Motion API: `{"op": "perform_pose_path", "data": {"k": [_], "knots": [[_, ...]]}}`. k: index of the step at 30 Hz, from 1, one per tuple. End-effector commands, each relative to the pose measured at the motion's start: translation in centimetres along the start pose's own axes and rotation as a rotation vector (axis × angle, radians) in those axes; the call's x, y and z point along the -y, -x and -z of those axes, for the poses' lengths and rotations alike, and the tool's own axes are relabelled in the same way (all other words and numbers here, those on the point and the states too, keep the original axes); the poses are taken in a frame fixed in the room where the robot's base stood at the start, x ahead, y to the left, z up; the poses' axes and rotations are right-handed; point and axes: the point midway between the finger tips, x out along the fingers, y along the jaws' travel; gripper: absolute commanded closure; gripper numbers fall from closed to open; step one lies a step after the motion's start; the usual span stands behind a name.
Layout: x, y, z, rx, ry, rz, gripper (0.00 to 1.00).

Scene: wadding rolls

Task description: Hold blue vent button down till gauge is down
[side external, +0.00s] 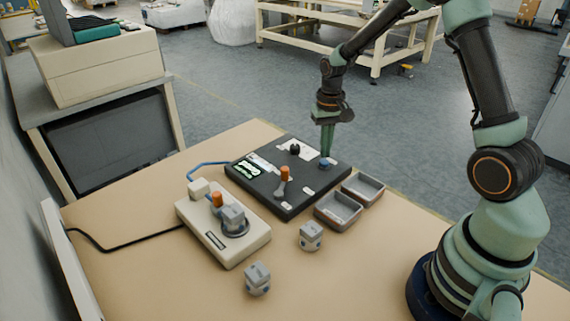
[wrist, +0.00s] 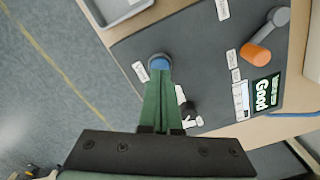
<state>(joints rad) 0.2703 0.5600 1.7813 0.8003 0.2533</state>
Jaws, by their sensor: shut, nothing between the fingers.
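The blue vent button (side external: 326,163) sits near the right corner of the dark panel (side external: 300,204). In the wrist view the blue button (wrist: 158,62) shows just past my fingertips. My gripper (side external: 327,151) is shut, empty and pointing down, its tips at the button and covering part of it. I cannot tell how far the button is pressed. The panel's screen (wrist: 267,92) reads "Good" in green. A white strip (wrist: 241,101) beside it may be the gauge; its level is too small to read.
An orange-tipped lever (side external: 284,177) and a black knob (side external: 295,149) stand on the panel. Two grey trays (side external: 338,211) lie to its right. A beige device (side external: 223,232) with a grey block on it stands left. Two loose grey blocks (side external: 257,278) lie in front.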

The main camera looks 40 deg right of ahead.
Motion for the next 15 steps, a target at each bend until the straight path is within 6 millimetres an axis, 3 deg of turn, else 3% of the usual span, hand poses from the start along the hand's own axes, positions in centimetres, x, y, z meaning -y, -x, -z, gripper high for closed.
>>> {"op": "perform_pose_path", "data": {"k": [15], "knots": [[0.0,-0.45,0.0,0.001,0.0,0.0,1.0]]}}
